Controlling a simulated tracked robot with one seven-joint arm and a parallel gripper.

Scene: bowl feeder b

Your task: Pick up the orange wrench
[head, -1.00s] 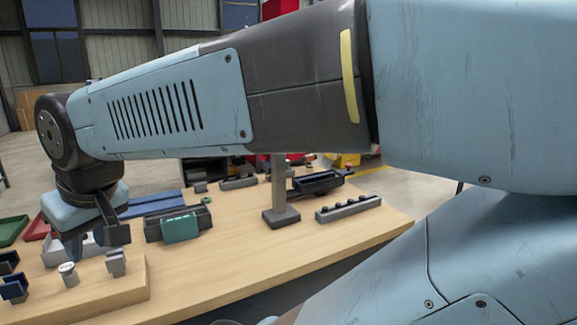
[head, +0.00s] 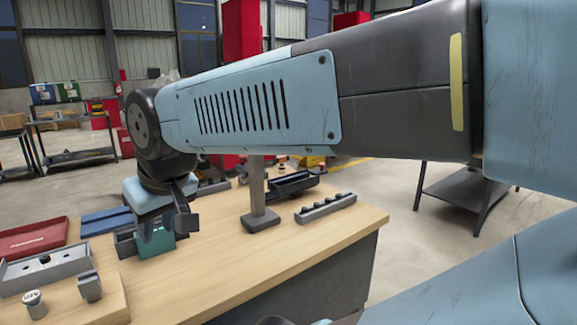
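No orange wrench can be made out in the head view. My gripper (head: 166,234) hangs at the end of my arm over the wooden workbench (head: 205,270), by a dark holder with a teal block (head: 152,243). I see nothing held in that gap. My arm crosses the upper part of the view and hides some of the bench behind it.
A post on a dark foot (head: 259,221) stands right of my gripper. A grey block with knobs (head: 325,208) and a dark tray (head: 293,186) lie beyond. At left are a red tray (head: 33,238), a grey fixture (head: 46,268) and small clamps. The front bench top is clear.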

